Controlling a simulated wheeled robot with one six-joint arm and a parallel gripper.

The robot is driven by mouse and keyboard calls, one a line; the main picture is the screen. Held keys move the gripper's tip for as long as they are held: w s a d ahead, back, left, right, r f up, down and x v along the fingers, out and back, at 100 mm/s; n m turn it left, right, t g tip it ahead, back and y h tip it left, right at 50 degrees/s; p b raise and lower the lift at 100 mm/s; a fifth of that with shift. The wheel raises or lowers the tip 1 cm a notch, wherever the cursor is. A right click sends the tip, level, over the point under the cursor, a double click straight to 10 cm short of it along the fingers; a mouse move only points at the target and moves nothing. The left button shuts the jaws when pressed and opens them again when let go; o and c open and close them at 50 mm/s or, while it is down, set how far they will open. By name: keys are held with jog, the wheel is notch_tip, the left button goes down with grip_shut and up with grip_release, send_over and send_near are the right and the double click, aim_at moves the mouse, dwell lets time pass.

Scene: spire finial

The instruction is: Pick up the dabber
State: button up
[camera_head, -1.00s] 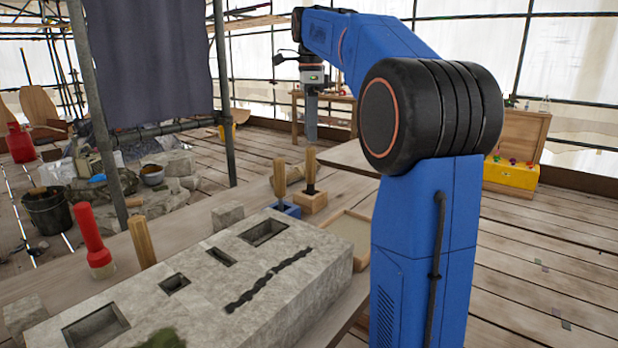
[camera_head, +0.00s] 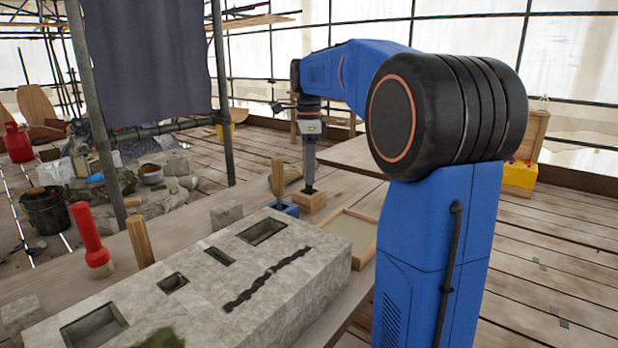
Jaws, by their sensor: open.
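My gripper (camera_head: 309,184) points straight down over a small wooden block holder (camera_head: 311,202) at the far end of the bench. It hides the wooden-handled tool standing in that holder, which may be the dabber; only a dark lower part shows at the holder's top. The jaws are open, and I cannot tell whether they touch the handle. Just left, a similar wooden-handled tool (camera_head: 278,178) stands upright in a blue holder (camera_head: 284,209). A red-handled tool (camera_head: 88,232) with a pale lower end stands on the bench at left.
A large stone block (camera_head: 205,290) with rectangular pockets and a dark wavy crack fills the bench front. A wooden post (camera_head: 140,242) stands behind it. A shallow framed tray (camera_head: 352,232) lies right of the holders. A scaffold pole (camera_head: 92,110) and dark cloth (camera_head: 148,65) stand at left.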

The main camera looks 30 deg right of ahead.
jog(key=shift+f, duration=0.25)
jog(key=shift+c, duration=0.7)
grip_shut()
notch_tip(320, 180, up, 10)
jog(key=shift+a, duration=0.1)
